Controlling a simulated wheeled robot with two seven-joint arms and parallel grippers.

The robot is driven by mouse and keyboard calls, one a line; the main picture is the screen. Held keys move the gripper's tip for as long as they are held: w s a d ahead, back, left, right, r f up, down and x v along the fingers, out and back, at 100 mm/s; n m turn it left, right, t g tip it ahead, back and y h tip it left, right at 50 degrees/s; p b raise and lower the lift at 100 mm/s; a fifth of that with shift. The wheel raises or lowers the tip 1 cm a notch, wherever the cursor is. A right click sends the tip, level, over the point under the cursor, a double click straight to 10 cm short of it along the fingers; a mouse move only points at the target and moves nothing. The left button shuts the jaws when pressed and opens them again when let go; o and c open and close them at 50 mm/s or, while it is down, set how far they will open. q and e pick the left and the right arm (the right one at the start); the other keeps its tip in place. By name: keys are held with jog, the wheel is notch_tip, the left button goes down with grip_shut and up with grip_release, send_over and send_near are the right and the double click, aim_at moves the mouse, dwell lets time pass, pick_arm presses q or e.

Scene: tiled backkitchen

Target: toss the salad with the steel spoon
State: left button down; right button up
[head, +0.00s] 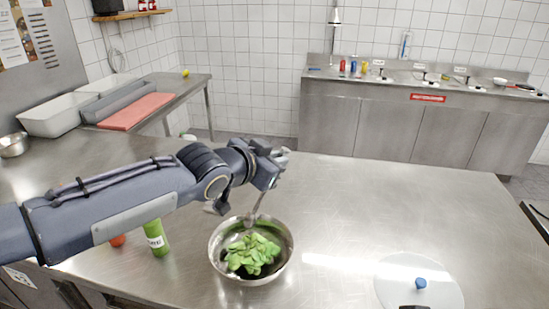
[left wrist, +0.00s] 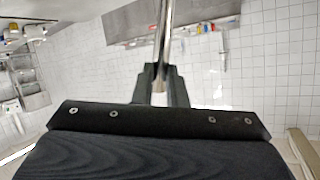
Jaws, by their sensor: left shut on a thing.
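A steel bowl (head: 225,265) stands on the steel table, with green salad leaves (head: 252,252) heaped in it. My left gripper (head: 265,182) is above the back rim of the bowl, shut on the steel spoon (head: 256,208). In the left wrist view the spoon's shiny handle (left wrist: 165,40) runs up from between the two dark fingers (left wrist: 161,85).
A green bottle (head: 156,238) and a red round thing (head: 117,240) stand left of the bowl, by my left arm. A white disc with a blue knob (head: 421,284) lies at the front right. The table (head: 390,210) behind it is clear.

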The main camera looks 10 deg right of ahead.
notch_tip(320, 180, down, 11)
jog(key=b, duration=1)
jog(key=shift+f+b, duration=0.15)
jog(key=shift+b, duration=0.25)
